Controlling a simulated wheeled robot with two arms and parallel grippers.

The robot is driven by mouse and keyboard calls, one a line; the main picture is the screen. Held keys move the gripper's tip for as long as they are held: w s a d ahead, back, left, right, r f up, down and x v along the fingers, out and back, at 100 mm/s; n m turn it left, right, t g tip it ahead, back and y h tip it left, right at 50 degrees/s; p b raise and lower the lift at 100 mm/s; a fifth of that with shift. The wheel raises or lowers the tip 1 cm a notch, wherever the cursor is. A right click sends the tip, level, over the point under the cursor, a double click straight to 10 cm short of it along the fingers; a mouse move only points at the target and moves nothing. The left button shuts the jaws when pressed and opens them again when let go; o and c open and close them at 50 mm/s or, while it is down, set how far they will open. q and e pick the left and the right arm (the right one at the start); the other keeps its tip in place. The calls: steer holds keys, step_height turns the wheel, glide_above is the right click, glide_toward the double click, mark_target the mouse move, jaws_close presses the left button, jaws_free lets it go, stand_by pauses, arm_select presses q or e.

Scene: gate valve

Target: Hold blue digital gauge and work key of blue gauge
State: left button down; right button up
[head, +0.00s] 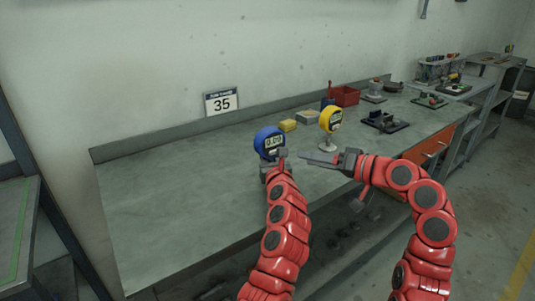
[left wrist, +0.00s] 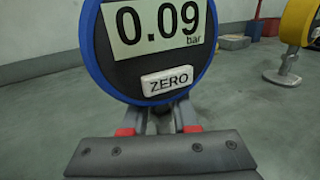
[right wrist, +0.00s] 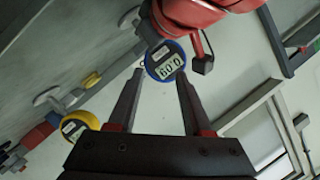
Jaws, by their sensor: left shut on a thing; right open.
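The blue digital gauge (head: 269,142) stands at the front middle of the bench, its display facing me. In the left wrist view the gauge (left wrist: 152,75) reads 0.09 bar, with a white ZERO key (left wrist: 167,81) below the display. My left gripper (left wrist: 158,131) is shut on the blue gauge at its stem, just under the round body; the fingers are partly hidden. My right gripper (head: 308,160) is open and empty, to the right of the gauge and pointing left at it. In the right wrist view the gauge (right wrist: 165,60) shows beyond and between the open fingertips, apart from them.
A yellow gauge (head: 330,121) stands on the bench (head: 170,208) to the right of the blue one. Yellow and grey blocks, a red bin (head: 345,96) and dark trays (head: 384,122) lie farther back. The bench's left part is clear. A sign (head: 221,102) reads 35.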

stand_by(0.8)
jaws_close()
stand_by(1.6)
